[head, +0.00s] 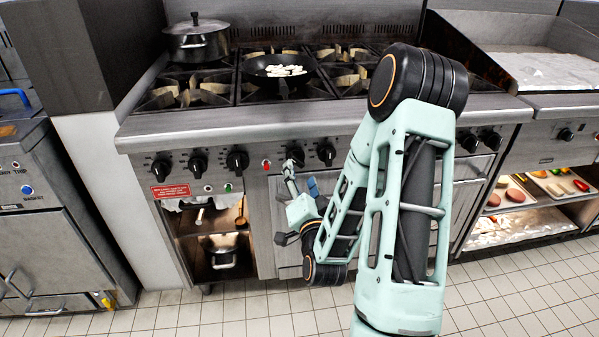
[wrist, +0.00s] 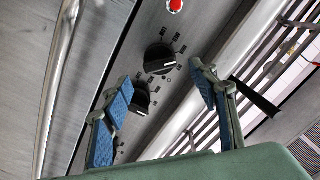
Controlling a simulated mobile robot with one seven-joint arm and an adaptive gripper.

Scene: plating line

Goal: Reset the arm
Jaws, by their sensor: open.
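My arm reaches from the lower right of the head view and folds down in front of the stove (head: 335,122). My gripper (head: 300,178) is near the oven door, just below the row of stove knobs. In the wrist view my gripper (wrist: 160,78) has its two blue-padded fingers spread apart with nothing between them. A black knob (wrist: 158,58) on the front panel shows beyond the gap between the fingers, and a second knob (wrist: 139,98) shows beside the left finger. I cannot tell whether a finger touches the panel.
A frying pan (head: 279,69) with pale pieces and a lidded pot (head: 197,43) stand on the burners. A red light (head: 266,165) is on the knob panel. A shelf with food (head: 525,223) is at right, a fryer-like cabinet (head: 50,220) at left. The tiled floor (head: 220,315) is clear in front.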

